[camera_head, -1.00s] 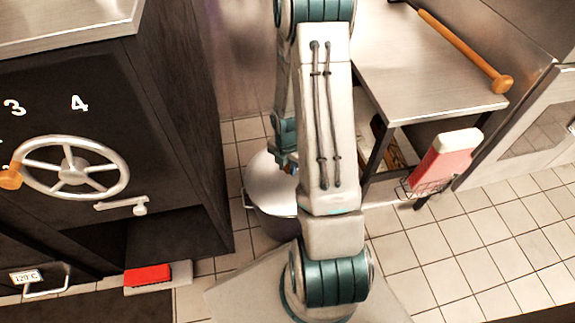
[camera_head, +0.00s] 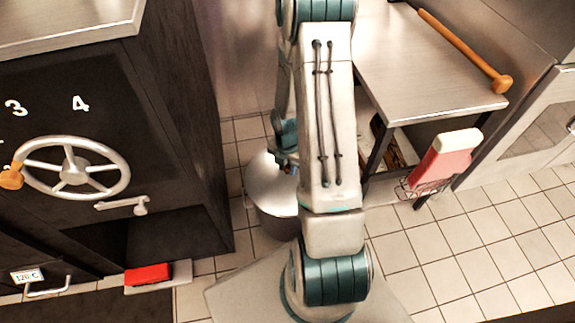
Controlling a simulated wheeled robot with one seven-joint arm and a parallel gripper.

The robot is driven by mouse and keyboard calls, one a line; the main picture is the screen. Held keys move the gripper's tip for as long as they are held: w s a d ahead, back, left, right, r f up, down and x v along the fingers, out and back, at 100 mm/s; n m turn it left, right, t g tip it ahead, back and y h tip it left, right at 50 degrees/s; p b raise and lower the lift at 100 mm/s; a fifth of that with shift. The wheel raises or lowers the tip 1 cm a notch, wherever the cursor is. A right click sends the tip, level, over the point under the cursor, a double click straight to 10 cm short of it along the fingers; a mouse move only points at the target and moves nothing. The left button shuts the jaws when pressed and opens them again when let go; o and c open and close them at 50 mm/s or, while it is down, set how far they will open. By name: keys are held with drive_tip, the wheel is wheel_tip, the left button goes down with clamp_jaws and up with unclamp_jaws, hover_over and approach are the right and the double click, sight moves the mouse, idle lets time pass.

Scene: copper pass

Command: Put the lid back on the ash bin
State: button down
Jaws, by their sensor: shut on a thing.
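The ash bin (camera_head: 272,226) is a grey metal bin with side handles, standing on the tiled floor left of my arm. The round silver lid (camera_head: 266,190) is over the bin's top; my arm hides its right part. I cannot tell whether the lid rests on the rim or is held just above it. My gripper (camera_head: 284,160) is at the lid's far right edge, mostly hidden behind my arm, and is shut on the lid.
A dark cabinet with a handwheel (camera_head: 72,167) stands close on the left. A steel table (camera_head: 430,75) with a long wooden-handled tool (camera_head: 465,50) is at the right. A red and white container (camera_head: 446,158) sits in a wire rack. A red block (camera_head: 148,275) lies at lower left.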

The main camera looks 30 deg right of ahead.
drive_tip(key=c, duration=0.6)
unclamp_jaws()
drive_tip(key=shift+r+p, duration=3.35)
drive_tip(key=shift+r, duration=0.2)
clamp_jaws()
